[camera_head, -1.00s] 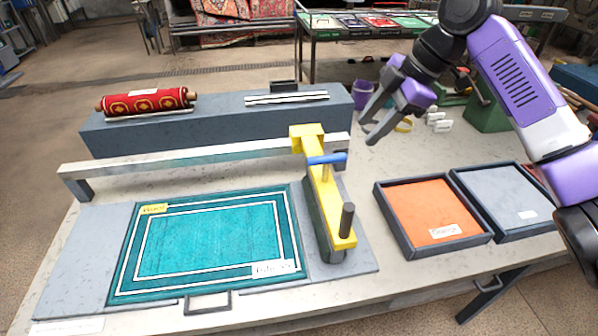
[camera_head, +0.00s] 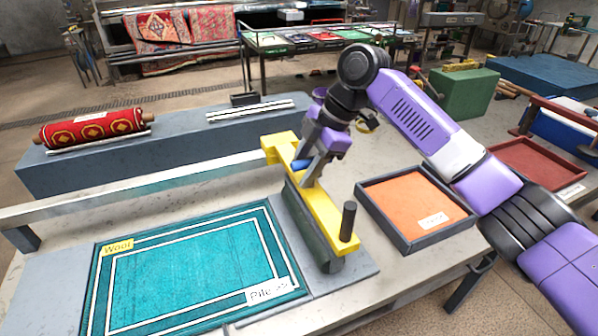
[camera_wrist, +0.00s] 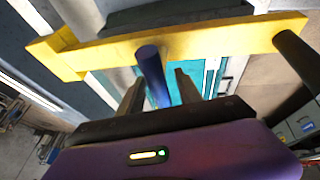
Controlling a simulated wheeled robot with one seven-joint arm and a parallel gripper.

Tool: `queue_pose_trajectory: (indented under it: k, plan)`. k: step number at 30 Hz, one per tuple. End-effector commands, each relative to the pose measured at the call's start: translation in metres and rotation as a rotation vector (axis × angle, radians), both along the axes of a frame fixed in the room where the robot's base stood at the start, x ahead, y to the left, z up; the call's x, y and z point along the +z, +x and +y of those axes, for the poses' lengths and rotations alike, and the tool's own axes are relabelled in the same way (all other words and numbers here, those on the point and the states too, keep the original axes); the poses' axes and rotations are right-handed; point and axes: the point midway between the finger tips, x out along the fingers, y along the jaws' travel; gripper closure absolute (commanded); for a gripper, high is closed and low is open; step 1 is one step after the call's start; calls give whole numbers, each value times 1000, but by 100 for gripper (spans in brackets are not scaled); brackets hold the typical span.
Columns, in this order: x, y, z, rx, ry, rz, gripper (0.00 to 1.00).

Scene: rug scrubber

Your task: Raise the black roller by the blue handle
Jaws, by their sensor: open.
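The black roller (camera_head: 314,232) hangs under a yellow frame (camera_head: 330,212) at the right end of the teal rug. The blue handle (camera_head: 302,164) stands out from the yellow frame and is partly hidden by my gripper in the head view. My gripper (camera_head: 310,172) is at the handle with its fingers apart. A black post (camera_head: 348,221) stands at the frame's near end.
The teal rug (camera_head: 190,270) lies flat on the table with a "Wool" label. An orange tray (camera_head: 405,203) stands right of the roller. A metal rail (camera_head: 150,190) runs behind the rug. A rolled red rug (camera_head: 90,128) rests on the grey block behind.

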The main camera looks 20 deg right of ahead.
Motion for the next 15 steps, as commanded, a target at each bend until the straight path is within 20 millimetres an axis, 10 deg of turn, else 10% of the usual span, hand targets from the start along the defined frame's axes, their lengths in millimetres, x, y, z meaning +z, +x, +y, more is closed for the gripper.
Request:
queue_pose_trajectory:
  k: [15]
  plan:
    - [-16,2,7,0,0,0,64]
